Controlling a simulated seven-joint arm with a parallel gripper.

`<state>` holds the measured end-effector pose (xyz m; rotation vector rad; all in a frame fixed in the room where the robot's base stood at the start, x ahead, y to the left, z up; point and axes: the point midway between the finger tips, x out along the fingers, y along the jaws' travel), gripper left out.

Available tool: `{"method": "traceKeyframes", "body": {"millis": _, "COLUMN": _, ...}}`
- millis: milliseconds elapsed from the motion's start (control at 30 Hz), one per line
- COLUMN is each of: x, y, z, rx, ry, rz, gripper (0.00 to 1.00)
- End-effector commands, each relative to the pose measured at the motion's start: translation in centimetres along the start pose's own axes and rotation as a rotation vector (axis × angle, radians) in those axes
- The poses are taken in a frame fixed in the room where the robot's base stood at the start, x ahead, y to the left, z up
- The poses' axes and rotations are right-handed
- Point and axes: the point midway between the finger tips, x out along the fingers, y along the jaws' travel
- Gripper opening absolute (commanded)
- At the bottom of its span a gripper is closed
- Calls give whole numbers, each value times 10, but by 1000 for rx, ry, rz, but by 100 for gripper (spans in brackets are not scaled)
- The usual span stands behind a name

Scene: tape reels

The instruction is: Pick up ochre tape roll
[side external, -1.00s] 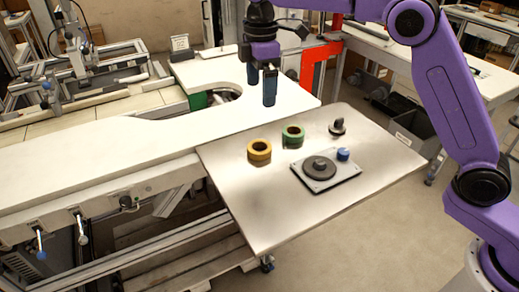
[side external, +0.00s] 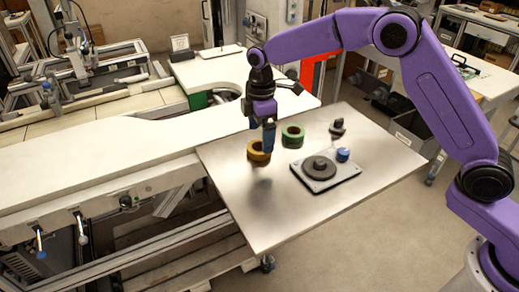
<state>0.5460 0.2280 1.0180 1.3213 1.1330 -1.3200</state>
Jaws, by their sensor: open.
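My gripper points down, low over the ochre roll, with a dark blue finger in front of the roll's right side. The jaws are open. I cannot tell whether the fingers touch the roll or how far down they reach around it.
A green tape roll (side external: 293,136) lies just right of my gripper. A grey plate (side external: 318,181) with a dark round disc (side external: 319,167) and a blue knob (side external: 343,154) sits further right. A small dark object (side external: 338,128) stands behind. The table's front is clear.

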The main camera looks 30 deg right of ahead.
Motion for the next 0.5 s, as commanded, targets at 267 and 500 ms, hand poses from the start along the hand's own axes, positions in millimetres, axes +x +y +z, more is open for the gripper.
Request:
{"method": "traceKeyframes", "body": {"millis": 267, "x": 36, "y": -1, "z": 1, "rx": 0, "ry": -2, "rz": -2, "gripper": 99}}
{"method": "traceKeyframes", "body": {"millis": 500, "x": 40, "y": -1, "z": 1, "rx": 0, "ry": 0, "rz": -1, "gripper": 99}}
